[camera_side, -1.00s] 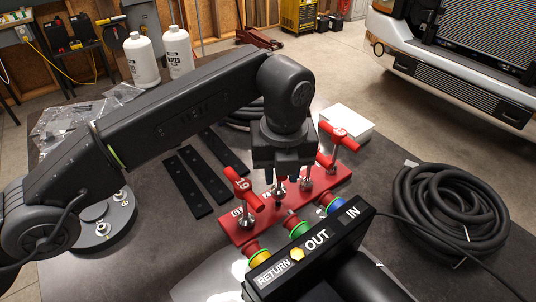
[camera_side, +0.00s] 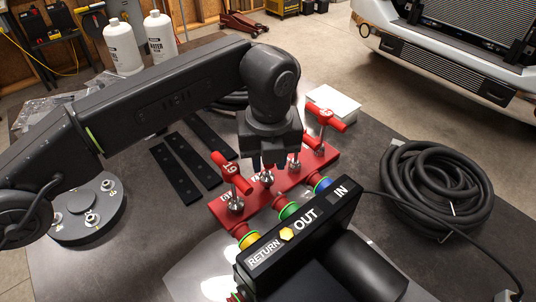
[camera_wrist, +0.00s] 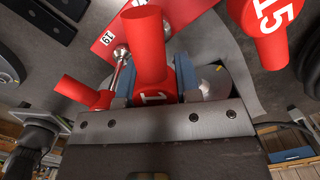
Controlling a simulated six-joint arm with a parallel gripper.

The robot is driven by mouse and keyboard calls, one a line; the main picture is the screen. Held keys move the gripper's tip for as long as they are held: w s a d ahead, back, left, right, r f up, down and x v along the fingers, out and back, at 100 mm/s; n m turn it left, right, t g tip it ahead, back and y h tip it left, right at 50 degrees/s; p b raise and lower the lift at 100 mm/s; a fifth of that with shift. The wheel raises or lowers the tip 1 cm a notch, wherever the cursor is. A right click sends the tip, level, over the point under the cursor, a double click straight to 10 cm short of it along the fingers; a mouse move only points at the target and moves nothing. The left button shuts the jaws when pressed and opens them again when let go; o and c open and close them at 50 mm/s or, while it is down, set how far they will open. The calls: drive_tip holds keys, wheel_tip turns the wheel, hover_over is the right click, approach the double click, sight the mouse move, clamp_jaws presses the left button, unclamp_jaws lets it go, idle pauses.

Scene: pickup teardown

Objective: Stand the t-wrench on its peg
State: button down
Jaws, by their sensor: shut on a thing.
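The red rack (camera_side: 218,210) lies on the dark table with a row of silver pegs or sockets. My gripper (camera_side: 268,162) points down over its middle. In the wrist view my gripper (camera_wrist: 153,84) is shut on a red t-wrench handle (camera_wrist: 146,45), marked with a "1" where it shows. Its shaft and lower end are hidden, so I cannot tell whether it sits on a peg. A wrench marked 19 (camera_side: 230,170) stands at the rack's left end and another red wrench (camera_side: 325,116) at its right end. Part of a red handle (camera_side: 312,142) shows just right of my gripper.
A black block with OUT, IN and RETURN labels (camera_side: 310,235) and coloured fittings stands close in front of the rack. A coiled black hose (camera_side: 440,190) lies right. Black strips (camera_side: 178,175) and a round base with studs (camera_side: 80,230) lie left. A white box (camera_side: 333,102) is behind.

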drive_tip(key=shift+f, duration=0.8)
drive_tip(key=c, duration=0.7)
unclamp_jaws()
drive_tip(key=shift+f, duration=0.15)
drive_tip(key=shift+c, duration=0.2)
